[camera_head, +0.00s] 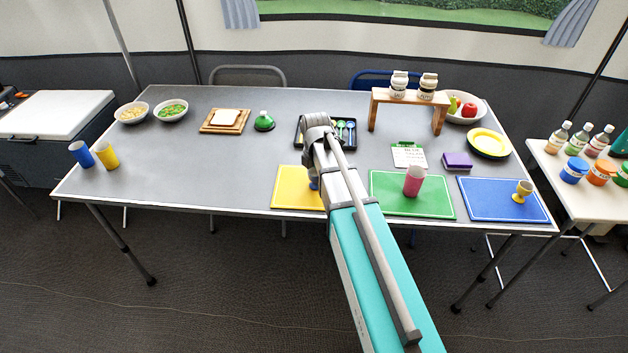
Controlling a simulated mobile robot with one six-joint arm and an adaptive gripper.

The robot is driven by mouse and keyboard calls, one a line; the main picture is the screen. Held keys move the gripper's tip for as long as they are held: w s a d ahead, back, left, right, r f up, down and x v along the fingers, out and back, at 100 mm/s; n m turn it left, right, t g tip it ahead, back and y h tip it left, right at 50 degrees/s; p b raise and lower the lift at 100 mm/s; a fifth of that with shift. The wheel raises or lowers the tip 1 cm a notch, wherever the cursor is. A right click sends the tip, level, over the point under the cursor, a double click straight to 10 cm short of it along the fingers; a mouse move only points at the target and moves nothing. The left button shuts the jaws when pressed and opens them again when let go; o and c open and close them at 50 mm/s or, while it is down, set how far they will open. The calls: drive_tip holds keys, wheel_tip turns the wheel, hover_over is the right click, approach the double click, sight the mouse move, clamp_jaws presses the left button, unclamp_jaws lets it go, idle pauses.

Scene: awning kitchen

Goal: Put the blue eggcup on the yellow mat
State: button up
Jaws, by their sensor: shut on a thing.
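The yellow mat (292,193) lies at the front edge of the grey table, left of the green mat. My arm reaches over the table and covers the mat's right side. My gripper (312,175) is mostly hidden behind my own arm, over the right part of the yellow mat. A small bit of the blue eggcup (314,184) shows beside the arm there, and the gripper is shut on it. Whether the eggcup touches the mat is hidden.
A pink cup (413,181) stands on the green mat (385,202). A yellow eggcup (522,191) stands on the blue mat (480,199). A dark tray (300,134) lies behind my arm. The yellow mat's left part and the table left of it are clear.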

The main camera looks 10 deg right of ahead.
drive_tip(key=shift+f, duration=0.25)
drive_tip(key=o, duration=1.2)
drive_tip(key=shift+r, duration=0.1)
drive_tip(key=shift+r, duration=0.1)
wheel_tip(320, 180, up, 12)
drive_tip(key=p, duration=1.2)
idle(0.5)
